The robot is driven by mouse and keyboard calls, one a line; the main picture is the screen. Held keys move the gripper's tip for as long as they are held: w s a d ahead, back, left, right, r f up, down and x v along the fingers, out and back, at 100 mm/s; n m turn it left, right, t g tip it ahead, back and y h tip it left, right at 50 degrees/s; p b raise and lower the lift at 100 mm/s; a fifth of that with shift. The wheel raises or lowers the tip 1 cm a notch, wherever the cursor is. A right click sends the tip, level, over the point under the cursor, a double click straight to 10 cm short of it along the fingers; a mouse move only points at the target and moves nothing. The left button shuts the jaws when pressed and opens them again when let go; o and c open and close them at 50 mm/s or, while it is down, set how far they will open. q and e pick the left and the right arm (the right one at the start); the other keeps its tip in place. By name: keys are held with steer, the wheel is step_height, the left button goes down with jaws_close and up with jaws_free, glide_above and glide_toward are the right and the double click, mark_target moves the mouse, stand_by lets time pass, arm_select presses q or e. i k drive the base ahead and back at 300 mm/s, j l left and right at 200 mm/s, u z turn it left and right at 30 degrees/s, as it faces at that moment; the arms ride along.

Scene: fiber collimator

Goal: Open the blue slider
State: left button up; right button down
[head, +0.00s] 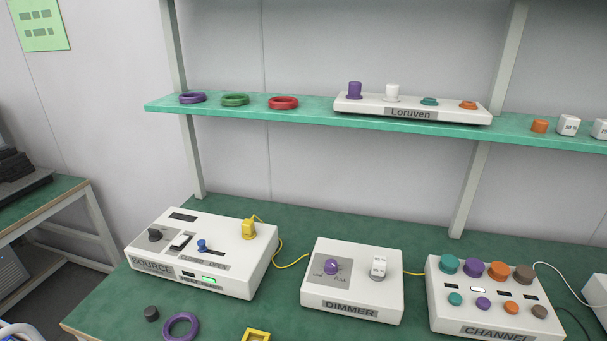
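The blue slider (202,245) is a small blue knob on top of the white SOURCE box (240,282), at the left of the bench. It sits toward the left end of its short slot, and small lettering below the slot is too blurred to read surely. A green lit display (209,280) is on the front of the box. Neither of my grippers shows in the head view.
A yellow plug (249,229) stands at the box's back right, with a cable to the DIMMER box (352,309). The CHANNEL box (494,324) is farther right. A dark cap (151,313), purple ring (181,326) and yellow square frame (257,336) lie in front. A shelf (312,119) overhangs behind.

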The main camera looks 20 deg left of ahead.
mark_target(202, 244)
steer(key=u, duration=1.45)
steer(key=j+z, duration=0.2)
steer(key=i+j, duration=0.05)
